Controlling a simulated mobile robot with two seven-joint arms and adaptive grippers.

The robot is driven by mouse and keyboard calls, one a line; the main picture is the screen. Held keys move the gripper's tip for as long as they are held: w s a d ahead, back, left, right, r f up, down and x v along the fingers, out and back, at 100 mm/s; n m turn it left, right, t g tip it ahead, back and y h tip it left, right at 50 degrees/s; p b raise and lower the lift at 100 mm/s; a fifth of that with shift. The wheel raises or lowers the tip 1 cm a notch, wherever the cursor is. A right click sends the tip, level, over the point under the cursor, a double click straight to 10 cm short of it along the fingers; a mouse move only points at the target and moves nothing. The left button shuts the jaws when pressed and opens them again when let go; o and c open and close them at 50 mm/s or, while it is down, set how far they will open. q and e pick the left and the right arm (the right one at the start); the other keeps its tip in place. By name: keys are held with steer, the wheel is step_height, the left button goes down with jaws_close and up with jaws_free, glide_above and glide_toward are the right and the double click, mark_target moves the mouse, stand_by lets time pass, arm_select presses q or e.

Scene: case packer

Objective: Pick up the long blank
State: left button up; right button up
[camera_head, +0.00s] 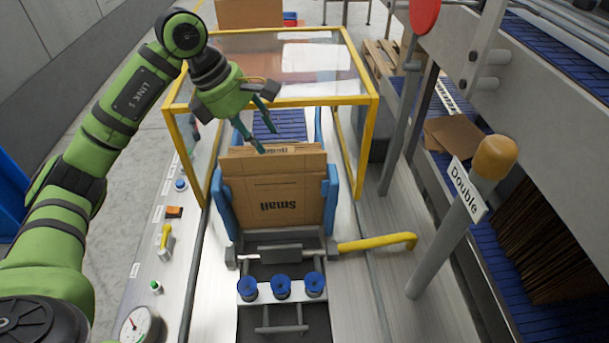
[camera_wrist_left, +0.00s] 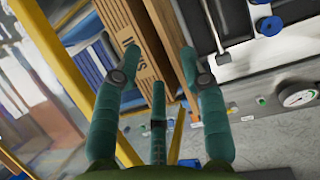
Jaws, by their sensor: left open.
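Brown cardboard blanks stand upright in the holder between blue side guides. The front blank (camera_head: 275,200) reads "Small", upside down in the head view. More edges show behind it, and I cannot tell which blank is the long one. My left gripper (camera_head: 266,137) is open just above and behind the top edge of the stack, apparently empty. In the left wrist view the gripper (camera_wrist_left: 160,55) has its two outer fingers spread with a third finger between them. The blank edges (camera_wrist_left: 140,45) with lettering lie just beyond and between the fingertips. My right gripper is not in view.
A yellow frame (camera_head: 372,140) with a clear panel surrounds the area behind the stack. A yellow handle (camera_head: 378,242) and blue knobs (camera_head: 281,287) are in front. A grey post (camera_head: 450,230) signed "Double" stands at right, near more stacked cardboard (camera_head: 545,225).

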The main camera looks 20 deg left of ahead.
mark_target(270, 155)
arm_select(q)
steer(key=shift+a+f, duration=0.1)
steer(key=shift+f, duration=0.15)
steer(key=shift+s+d+f+p, duration=0.1)
steer(key=shift+d+f+p, duration=0.15)
steer(key=shift+f+p, duration=0.3)
steer(key=shift+s+d+f+p, duration=0.1)
steer(key=shift+d+f+p, duration=0.1)
steer(key=shift+f+p, duration=0.35)
steer(key=x, duration=0.2)
steer(key=shift+w+d+f, duration=0.2)
steer(key=shift+w+f, duration=0.05)
steer(key=shift+f, duration=0.05)
steer(key=shift+w+d+f+p, duration=0.1)
steer(key=shift+w+f+p, duration=0.05)
steer(key=shift+f+p, duration=0.15)
steer(key=shift+f, duration=0.1)
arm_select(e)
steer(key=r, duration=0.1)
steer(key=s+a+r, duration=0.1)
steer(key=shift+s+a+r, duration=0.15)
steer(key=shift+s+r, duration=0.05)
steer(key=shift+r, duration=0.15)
arm_select(q)
steer(key=shift+f+b, duration=0.25)
steer(key=shift+b, duration=0.15)
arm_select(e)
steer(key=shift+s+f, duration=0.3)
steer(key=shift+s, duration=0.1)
